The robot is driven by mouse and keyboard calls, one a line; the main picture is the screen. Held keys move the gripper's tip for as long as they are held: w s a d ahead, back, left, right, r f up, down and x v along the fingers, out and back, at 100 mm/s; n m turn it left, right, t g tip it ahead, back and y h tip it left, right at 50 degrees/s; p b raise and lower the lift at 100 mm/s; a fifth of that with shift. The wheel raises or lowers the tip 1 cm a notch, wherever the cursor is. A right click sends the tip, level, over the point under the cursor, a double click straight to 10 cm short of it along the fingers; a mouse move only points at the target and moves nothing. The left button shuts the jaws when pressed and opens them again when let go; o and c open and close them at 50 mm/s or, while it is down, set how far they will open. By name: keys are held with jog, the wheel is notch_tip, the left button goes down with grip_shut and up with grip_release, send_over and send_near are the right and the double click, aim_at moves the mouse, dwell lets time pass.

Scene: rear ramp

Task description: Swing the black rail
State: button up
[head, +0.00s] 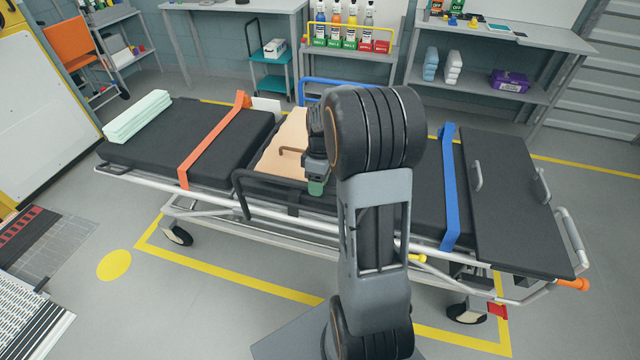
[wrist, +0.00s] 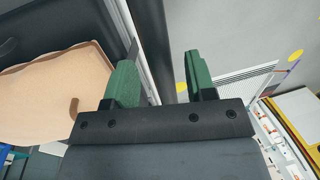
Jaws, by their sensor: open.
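The black rail (head: 241,195) is a bent bar on the near side of the stretcher (head: 130,175), left of my arm. It stands up beside the black mattress, and its right end is hidden behind my gripper and arm. My gripper (head: 316,186) is at the right part of the rail; contact cannot be told. In the wrist view my gripper (wrist: 160,72) has its two green fingers spread apart, with nothing clearly held between them. A pale metal edge of the stretcher (wrist: 146,58) passes just beside the left finger.
An orange strap (head: 212,142) and a blue strap (head: 449,190) cross the stretcher. A blue rail (head: 312,82) stands on its far side. Shelves and a workbench line the back wall.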

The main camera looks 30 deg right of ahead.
jog(key=shift+f, duration=0.35)
grip_shut()
dwell(0.3)
